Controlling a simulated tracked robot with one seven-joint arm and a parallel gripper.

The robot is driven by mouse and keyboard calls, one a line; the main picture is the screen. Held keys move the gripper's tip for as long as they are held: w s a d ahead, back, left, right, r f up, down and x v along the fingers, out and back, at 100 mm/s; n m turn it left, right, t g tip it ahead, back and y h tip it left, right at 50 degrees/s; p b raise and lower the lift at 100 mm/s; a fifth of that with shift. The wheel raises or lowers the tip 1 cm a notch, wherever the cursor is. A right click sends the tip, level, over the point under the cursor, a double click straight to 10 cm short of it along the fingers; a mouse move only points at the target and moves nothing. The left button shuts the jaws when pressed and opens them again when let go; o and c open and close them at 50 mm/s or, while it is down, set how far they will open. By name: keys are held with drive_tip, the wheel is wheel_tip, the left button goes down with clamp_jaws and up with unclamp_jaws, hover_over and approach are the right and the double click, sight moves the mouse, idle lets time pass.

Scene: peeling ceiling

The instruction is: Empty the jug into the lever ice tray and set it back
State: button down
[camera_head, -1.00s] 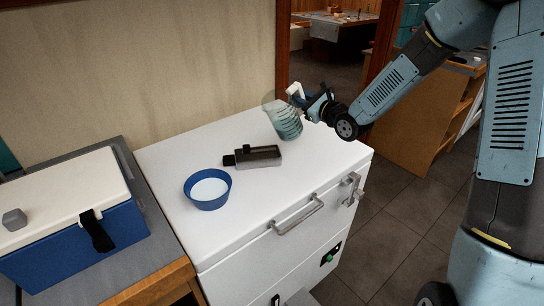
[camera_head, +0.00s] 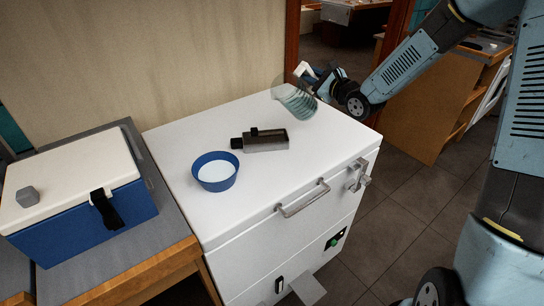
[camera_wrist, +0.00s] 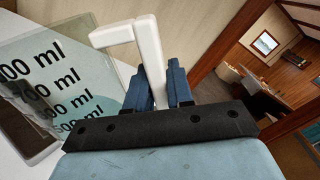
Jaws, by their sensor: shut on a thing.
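The clear jug (camera_head: 295,103) with a white handle is tilted, its upper end leaning left, at the back right of the white chest top. My gripper (camera_head: 312,76) is shut on its handle (camera_wrist: 150,55). In the wrist view the jug's wall (camera_wrist: 75,60) shows dark ml marks and a teal tint low down; how much liquid is inside I cannot tell. The lever ice tray (camera_head: 268,145), grey with a dark lever, lies on the chest top, left of and nearer than the jug. I cannot tell how high the jug is above the surface.
A blue bowl (camera_head: 214,184) with white contents sits left of the tray on the white chest (camera_head: 255,205). A blue cooler (camera_head: 85,222) with a white lid stands on the grey-topped table at left. The chest's front right top is clear.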

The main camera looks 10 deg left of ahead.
sight(295, 81)
drive_tip(key=shift+s+a+r+n, duration=0.25)
drive_tip(key=shift+r+n, duration=0.15)
drive_tip(key=shift+n, duration=0.4)
drive_tip(key=shift+s+a+r+n, duration=0.1)
drive_tip(key=shift+s+a+n, duration=0.4)
drive_tip(key=shift+n, duration=0.6)
drive_tip(key=shift+s+a+f+n, duration=0.2)
drive_tip(key=shift+s+a+n, duration=0.45)
drive_tip(key=shift+n, duration=0.55)
drive_tip(key=shift+s, duration=0.1)
drive_tip(key=shift+s+a+f+n, duration=0.25)
drive_tip(key=shift+s+a+n, duration=0.1)
drive_tip(key=shift+s+n, duration=0.15)
drive_tip(key=shift+s+a+f+n, duration=0.25)
drive_tip(key=shift+s+a+n, duration=0.15)
drive_tip(key=shift+n, duration=0.2)
